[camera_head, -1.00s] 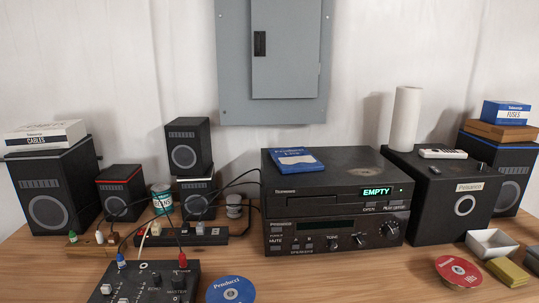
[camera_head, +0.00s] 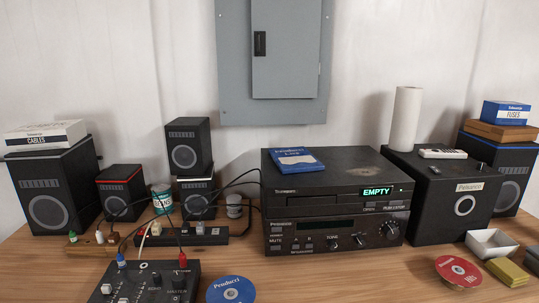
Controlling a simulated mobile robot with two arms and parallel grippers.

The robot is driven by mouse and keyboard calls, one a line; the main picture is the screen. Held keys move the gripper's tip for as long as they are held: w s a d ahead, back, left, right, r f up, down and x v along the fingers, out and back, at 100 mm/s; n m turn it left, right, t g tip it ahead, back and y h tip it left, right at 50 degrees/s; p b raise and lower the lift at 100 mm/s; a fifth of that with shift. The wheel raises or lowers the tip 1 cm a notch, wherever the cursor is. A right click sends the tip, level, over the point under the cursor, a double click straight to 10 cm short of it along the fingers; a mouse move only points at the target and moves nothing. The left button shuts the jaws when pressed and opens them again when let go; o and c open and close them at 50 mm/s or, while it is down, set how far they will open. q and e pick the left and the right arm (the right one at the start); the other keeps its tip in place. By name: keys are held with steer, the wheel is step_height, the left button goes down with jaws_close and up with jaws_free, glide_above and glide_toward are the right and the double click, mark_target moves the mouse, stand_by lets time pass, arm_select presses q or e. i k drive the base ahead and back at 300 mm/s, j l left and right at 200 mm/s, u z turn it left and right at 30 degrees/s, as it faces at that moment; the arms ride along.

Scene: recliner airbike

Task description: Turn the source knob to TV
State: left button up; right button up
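A black stereo receiver (camera_head: 300,261) stands on the wooden table, with a disc player (camera_head: 320,195) on top showing a green "EMPTY" display (camera_head: 377,191). The receiver's front has a large round knob (camera_head: 391,230) at the right and two smaller knobs, one left (camera_head: 332,241) and one right (camera_head: 359,240), near its middle. Mute, A and B buttons sit to their left. The print is too small to tell which knob is the source knob, or where any knob points. Neither of my grippers shows in the head view.
A mixer (camera_head: 150,285) with plugged cables sits at the front left. A blue disc (camera_head: 231,290) and a red disc (camera_head: 458,271) lie near the front edge. Speakers (camera_head: 460,205) flank the receiver. The table strip directly in front of the receiver is clear.

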mark_target(359, 241)
steer(key=j+z, duration=0.45)
steer(key=j, duration=0.15)
steer(key=k+j+z, duration=0.1)
steer(key=j+z, duration=0.3)
steer(key=j, duration=0.2)
